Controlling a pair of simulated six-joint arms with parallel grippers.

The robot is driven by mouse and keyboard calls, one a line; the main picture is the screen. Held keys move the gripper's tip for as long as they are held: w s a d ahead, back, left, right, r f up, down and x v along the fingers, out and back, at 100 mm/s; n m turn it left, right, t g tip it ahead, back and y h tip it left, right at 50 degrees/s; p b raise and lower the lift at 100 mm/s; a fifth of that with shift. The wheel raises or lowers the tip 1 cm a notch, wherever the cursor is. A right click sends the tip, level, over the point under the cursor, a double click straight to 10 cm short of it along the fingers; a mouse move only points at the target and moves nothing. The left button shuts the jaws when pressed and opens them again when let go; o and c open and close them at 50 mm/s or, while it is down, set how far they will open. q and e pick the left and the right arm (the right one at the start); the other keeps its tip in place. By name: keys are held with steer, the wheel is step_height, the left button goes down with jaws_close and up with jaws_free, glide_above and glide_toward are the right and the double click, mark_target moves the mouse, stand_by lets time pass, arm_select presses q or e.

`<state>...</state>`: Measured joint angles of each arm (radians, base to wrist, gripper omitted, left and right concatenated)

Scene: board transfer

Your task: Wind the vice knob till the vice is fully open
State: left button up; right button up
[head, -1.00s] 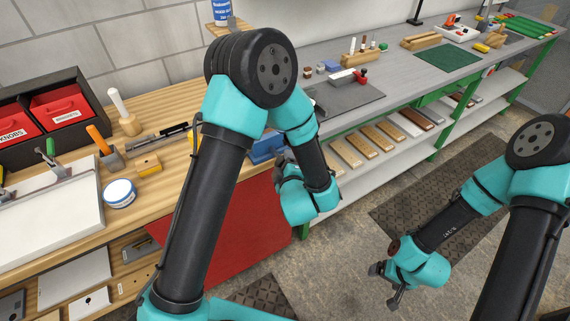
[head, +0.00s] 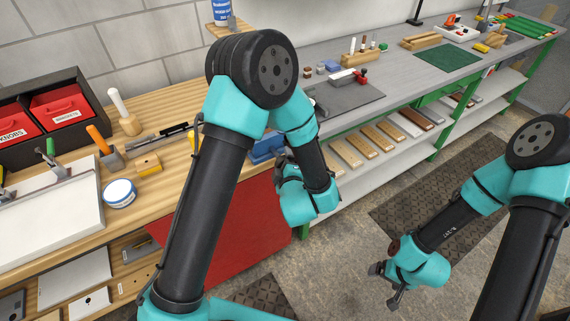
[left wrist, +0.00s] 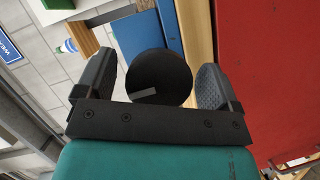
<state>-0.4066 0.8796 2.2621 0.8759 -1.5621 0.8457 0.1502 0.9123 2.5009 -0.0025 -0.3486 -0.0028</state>
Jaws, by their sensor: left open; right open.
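The vice is blue and stands at the front edge of the wooden bench; in the head view its blue body (head: 266,148) is mostly hidden behind my left arm. In the left wrist view its blue face (left wrist: 170,28) shows beyond a round black knob (left wrist: 160,68) with a grey mark near its lower edge. My left gripper (left wrist: 155,82) is open, one finger on each side of the knob; I cannot tell if either touches it. In the head view my left gripper (head: 283,162) is at the vice. My right gripper (head: 386,284) is open and empty over the floor.
A red panel (head: 225,235) hangs below the bench front. A grey bench (head: 400,80) continues right.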

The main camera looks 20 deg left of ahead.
arm_select(q)
steer(key=v, duration=1.7)
steer(key=shift+s+d, duration=0.1)
steer(key=w+a+f+m+g+h, duration=0.2)
steer(key=a+f+m+g+h, duration=0.15)
steer(key=f, duration=0.45)
steer(key=w+a+f+m+g+h, duration=0.3)
steer(key=a+f+m, duration=0.15)
steer(key=f, duration=0.35)
steer(key=s+a+f+m+g+h, duration=0.4)
steer(key=s+a+f+m+g, duration=0.3)
steer(key=s+f+m, duration=0.1)
steer(key=shift+f+m, duration=0.3)
steer(key=shift+f, duration=0.35)
